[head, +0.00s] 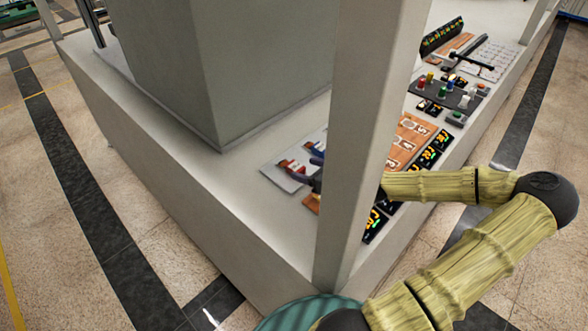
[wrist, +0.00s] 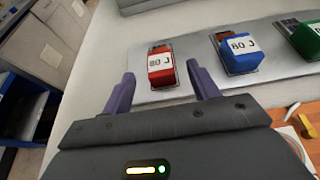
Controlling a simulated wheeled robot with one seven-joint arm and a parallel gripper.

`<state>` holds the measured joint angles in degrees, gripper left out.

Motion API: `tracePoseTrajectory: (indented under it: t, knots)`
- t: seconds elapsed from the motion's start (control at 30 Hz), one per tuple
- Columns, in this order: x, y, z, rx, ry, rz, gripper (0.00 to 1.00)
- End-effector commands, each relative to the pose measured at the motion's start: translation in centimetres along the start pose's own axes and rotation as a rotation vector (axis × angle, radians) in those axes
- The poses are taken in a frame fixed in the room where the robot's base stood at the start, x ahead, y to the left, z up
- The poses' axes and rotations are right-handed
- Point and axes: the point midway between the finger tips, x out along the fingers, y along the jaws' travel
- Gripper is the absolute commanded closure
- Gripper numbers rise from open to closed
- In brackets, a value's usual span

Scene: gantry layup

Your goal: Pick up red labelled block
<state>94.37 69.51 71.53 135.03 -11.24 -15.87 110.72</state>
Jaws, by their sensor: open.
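The red labelled block (wrist: 161,69) sits on a grey plate (wrist: 187,55) in the wrist view, with a white label on it. My gripper (wrist: 160,84) is open, its two purple fingers apart on either side of the block's near end in the picture. I cannot tell whether they touch it. In the head view, the red block (head: 291,167) lies on the light plate near the counter's corner, and my gripper there is partly hidden by a grey post.
A blue labelled block (wrist: 237,52) and a green block (wrist: 307,40) stand to the right on the plate. An orange board (wrist: 294,120) lies at lower right. The grey post (head: 366,120) rises close to my arm. Bare counter shows left of the plate.

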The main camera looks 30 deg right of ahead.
Motion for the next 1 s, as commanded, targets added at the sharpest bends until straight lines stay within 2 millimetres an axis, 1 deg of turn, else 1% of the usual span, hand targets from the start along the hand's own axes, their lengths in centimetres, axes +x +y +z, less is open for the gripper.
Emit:
tracePoseTrajectory:
  t: [0.03,0.1,0.4,0.5,0.57,0.8,0.9,1.0]
  knots:
    - [0.5,0.0,0.0,0.000,0.000,0.001,0.40]
    - [0.8,0.0,0.0,0.000,0.000,0.000,0.40]
    - [0.8,0.0,0.0,0.001,0.000,-0.001,0.40]
    - [1.2,0.0,0.0,0.001,0.000,0.000,0.40]
    - [1.7,0.1,0.0,-0.001,0.000,0.002,0.40]
    - [4.8,0.1,0.0,0.000,0.001,0.002,0.40]
    - [5.8,0.1,0.0,-0.001,0.000,0.001,0.40]
    - [6.0,0.0,-0.1,0.000,0.000,0.000,0.40]
